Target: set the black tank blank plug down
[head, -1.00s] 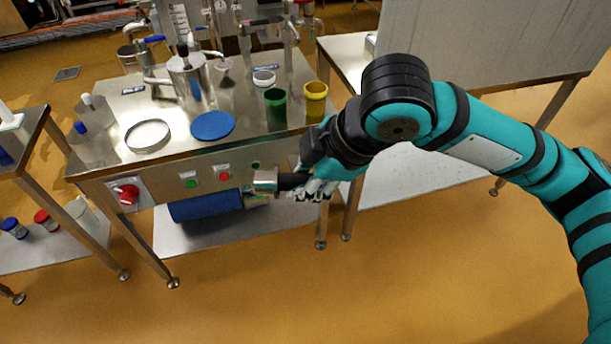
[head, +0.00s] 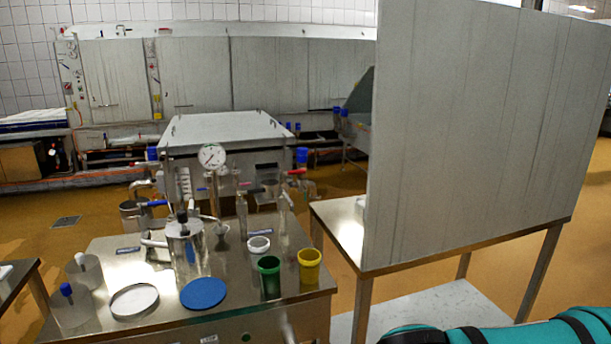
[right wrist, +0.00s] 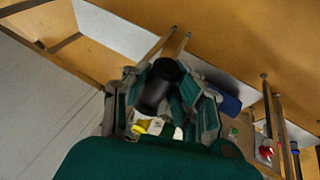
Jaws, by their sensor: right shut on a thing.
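The black tank blank plug (right wrist: 157,88) shows in the right wrist view as a dark cylinder between the fingers. My right gripper (right wrist: 163,103) is shut on it. Part of the plug is hidden by the fingers. In the head view only a teal piece of my right arm shows at the lower right edge, and neither the right gripper nor the plug is visible there. My left gripper is in neither view.
The steel table (head: 120,258) holds a blue disc (head: 203,293), a white-topped dish (head: 134,301), a green cup (head: 269,277), a yellow cup (head: 309,266) and a metal vessel (head: 187,249). A tall grey panel (head: 470,130) stands on a second table at right.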

